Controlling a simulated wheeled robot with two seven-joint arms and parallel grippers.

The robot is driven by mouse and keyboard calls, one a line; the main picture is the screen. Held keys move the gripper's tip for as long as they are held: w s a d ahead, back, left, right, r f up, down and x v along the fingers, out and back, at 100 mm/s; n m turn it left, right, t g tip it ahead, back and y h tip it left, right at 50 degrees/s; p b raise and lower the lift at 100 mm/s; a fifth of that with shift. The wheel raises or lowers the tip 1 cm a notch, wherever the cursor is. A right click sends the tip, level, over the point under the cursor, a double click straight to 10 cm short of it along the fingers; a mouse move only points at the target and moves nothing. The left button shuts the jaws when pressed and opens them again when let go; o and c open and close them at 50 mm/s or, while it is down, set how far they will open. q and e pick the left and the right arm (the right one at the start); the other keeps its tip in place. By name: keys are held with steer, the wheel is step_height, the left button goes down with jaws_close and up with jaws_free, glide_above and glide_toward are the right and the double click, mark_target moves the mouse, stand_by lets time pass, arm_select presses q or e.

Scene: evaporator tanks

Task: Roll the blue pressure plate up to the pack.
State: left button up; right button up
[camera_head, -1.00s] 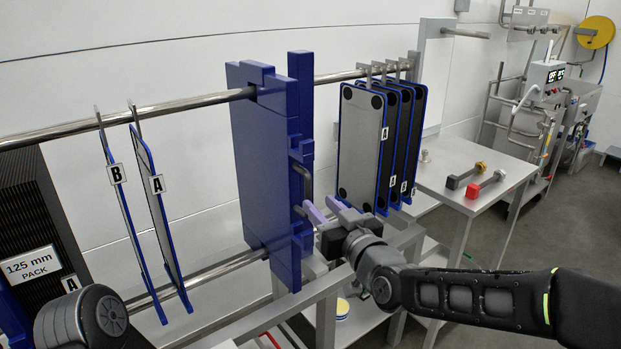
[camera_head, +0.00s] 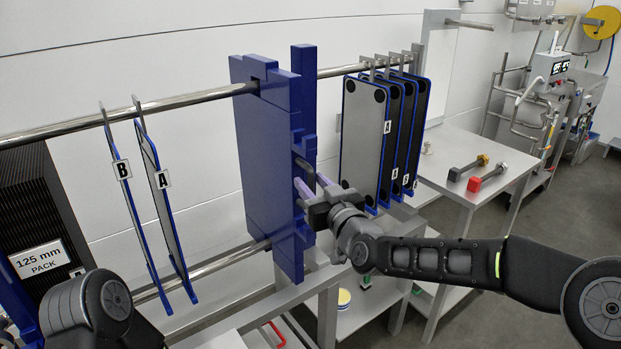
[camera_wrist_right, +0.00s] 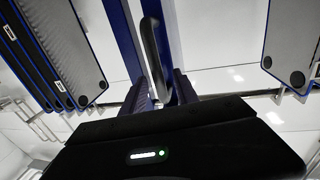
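The blue pressure plate (camera_head: 247,150) hangs upright on the steel rails, between the plates marked B and A on the left and the grey plates on the right. A dark bar handle (camera_wrist_right: 153,50) is on its right-hand side. My right gripper (camera_head: 314,186) is at this handle, its fingers apart. In the right wrist view the handle's lower end lies between the fingers (camera_wrist_right: 163,92), with no clear grip on it. The pack (camera_head: 45,225), dark and ribbed with a "125 mm PACK" label, is at the far left. My left gripper is out of view.
Plates B (camera_head: 122,170) and A (camera_head: 162,180) hang between the pack and the pressure plate. Several grey plates (camera_head: 362,135) hang close right of my right gripper. A side table (camera_head: 450,165) holds two bolt-like tools. Open rail shows between plate A and the pressure plate.

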steer(key=shift+w+a, duration=0.2)
steer(key=shift+w, duration=0.3)
steer(key=shift+c, duration=0.3)
jaws_close()
stand_by(0.8)
